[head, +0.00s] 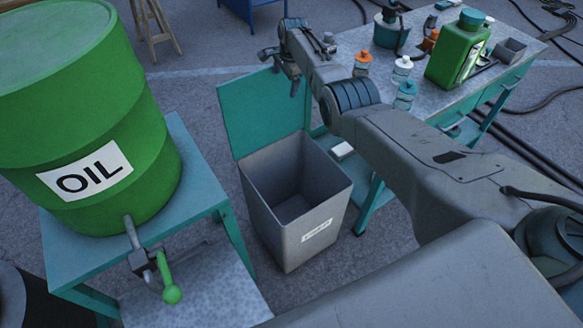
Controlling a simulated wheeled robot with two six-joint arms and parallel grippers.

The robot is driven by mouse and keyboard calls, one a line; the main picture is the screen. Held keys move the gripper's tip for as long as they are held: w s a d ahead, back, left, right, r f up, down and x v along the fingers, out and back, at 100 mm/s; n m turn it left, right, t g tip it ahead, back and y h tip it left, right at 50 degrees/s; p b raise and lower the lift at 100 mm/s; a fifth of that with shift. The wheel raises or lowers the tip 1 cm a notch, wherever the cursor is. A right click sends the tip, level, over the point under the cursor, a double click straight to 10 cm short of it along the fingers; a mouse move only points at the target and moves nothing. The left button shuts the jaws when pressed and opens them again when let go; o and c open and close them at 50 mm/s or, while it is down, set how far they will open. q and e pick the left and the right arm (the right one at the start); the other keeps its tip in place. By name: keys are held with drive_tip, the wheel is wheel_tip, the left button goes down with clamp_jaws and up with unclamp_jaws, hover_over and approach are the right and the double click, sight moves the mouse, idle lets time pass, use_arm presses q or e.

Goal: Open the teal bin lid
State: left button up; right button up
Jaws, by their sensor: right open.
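The grey bin (297,215) stands on the floor between two teal-framed tables, and its inside shows empty. Its teal lid (255,112) is raised and stands up from the bin's back left edge. My right gripper (281,70) is open by the lid's upper right corner, its arm reaching in from the right. I cannot tell whether its fingers touch the lid. My left gripper is not in view.
A green oil drum (110,120) with a tap (170,292) sits on the left table. The right workbench (345,45) holds a green canister (457,55) and several small bottles. Black cables (545,150) lie on the floor at right.

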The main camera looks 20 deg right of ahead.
wheel_tip(320, 180, up, 4)
drive_tip(key=p, duration=0.3)
idle(0.4)
